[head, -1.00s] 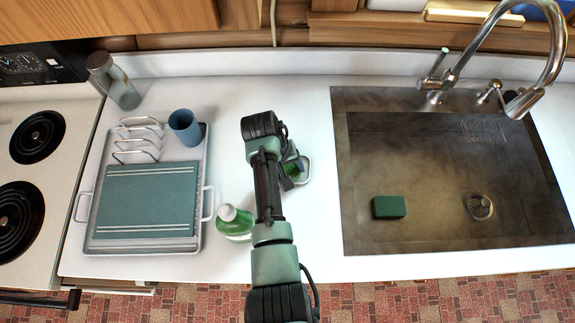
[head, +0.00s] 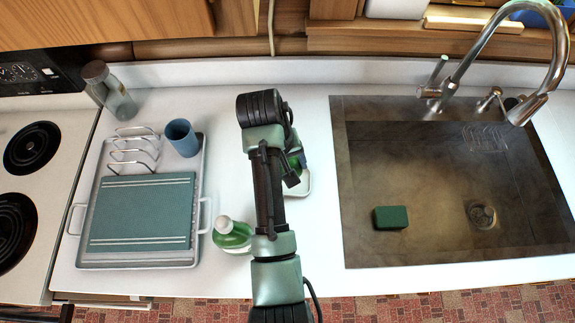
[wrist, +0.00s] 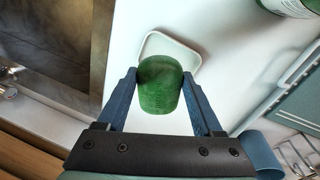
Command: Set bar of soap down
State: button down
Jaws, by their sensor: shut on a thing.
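A green bar of soap (wrist: 160,86) is between the two fingers of my gripper (wrist: 162,88) in the wrist view, and the fingers are shut on it. A small white soap dish (wrist: 185,56) lies on the counter just beyond and partly behind the soap. I cannot tell whether the soap touches the dish. In the head view my arm hides most of the gripper; a bit of green soap (head: 294,163) and the dish's rim (head: 306,184) show to the right of the arm.
A green bottle (head: 232,236) stands left of my arm. A tray (head: 141,260) holds a teal board, a rack and a blue cup (head: 182,138). The sink (head: 455,190) at right contains a green sponge (head: 391,217). White counter is clear between dish and sink.

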aim_at(291, 167)
jog(key=shift+n+t+y, duration=0.5)
jog(key=shift+y, duration=0.4)
jog(key=shift+s+d+f+b, duration=0.15)
jog(key=shift+f+b, duration=0.7)
jog(key=shift+f, duration=1.05)
jog(key=shift+w+d+f+b, duration=0.1)
jog(key=shift+d+f+b, duration=0.15)
jog(key=shift+f+b, duration=1.1)
jog(key=shift+f+p, duration=0.4)
jog(key=shift+f, duration=0.4)
grip_release()
jog(key=shift+s, duration=0.1)
jog(key=r, duration=0.4)
jog(key=s+r, duration=0.1)
jog(key=r, duration=0.6)
jog(key=shift+s+a+r, duration=0.1)
jog(key=shift+s+r, duration=0.2)
jog(key=shift+s, duration=0.05)
jog(key=shift+s+r+p, duration=0.15)
jog(key=shift+r+p, duration=0.3)
jog(key=shift+r, duration=0.2)
jog(key=shift+f, duration=0.1)
